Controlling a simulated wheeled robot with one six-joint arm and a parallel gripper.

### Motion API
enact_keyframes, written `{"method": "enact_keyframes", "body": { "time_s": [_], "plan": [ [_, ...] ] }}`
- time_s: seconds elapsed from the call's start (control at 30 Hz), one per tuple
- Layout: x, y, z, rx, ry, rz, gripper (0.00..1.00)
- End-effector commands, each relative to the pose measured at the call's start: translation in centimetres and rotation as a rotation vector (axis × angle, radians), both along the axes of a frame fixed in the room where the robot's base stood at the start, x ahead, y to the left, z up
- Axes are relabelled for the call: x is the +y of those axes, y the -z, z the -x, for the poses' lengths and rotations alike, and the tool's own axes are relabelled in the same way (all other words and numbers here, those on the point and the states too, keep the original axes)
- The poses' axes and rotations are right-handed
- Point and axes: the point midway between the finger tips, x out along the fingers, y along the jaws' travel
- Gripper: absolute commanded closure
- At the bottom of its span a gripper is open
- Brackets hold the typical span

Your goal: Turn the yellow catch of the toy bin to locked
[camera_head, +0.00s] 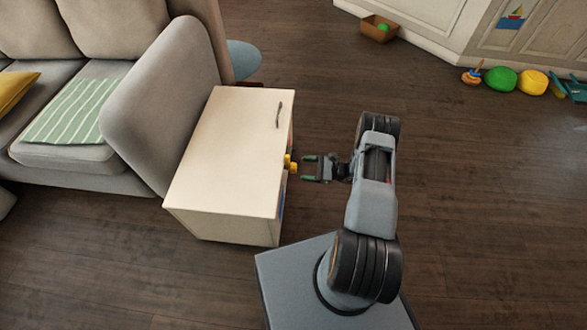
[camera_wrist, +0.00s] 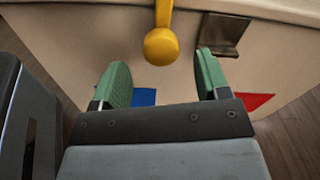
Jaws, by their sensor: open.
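The toy bin (camera_head: 228,150) is a cream box with a flat lid beside the sofa. Its yellow catch (camera_head: 291,163) sticks out of the side facing my gripper. In the wrist view the catch (camera_wrist: 161,40) is a yellow arm with a round knob at its lower end. A metal bracket (camera_wrist: 219,33) is on the bin to the right of the catch. My gripper (camera_head: 309,169) is open and empty, a short way to the right of the catch. In the wrist view its green fingertips (camera_wrist: 160,75) are spread on either side of the knob, apart from it.
A grey sofa (camera_head: 150,110) stands close along the bin's left. A small brown box (camera_head: 379,30) holding a green ball is at the back. Several toys, including a green ball (camera_head: 501,80), lie along the cabinet at back right. Open wooden floor surrounds my base.

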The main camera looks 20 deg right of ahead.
Motion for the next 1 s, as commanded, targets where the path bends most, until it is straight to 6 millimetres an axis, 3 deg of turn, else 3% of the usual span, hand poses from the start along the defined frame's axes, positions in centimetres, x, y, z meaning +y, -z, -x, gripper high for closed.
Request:
{"method": "enact_keyframes", "body": {
  "time_s": [0.3, 0.8, 1.0],
  "plan": [
    [3.9, 0.1, -1.6, 0.0, -0.003, 0.0, 0.31],
    [4.9, 0.0, -2.0, 0.0, -0.001, 0.0, 0.31],
    [4.9, 0.0, -2.0, 0.0, -0.001, 0.0, 0.5]
  ]
}}
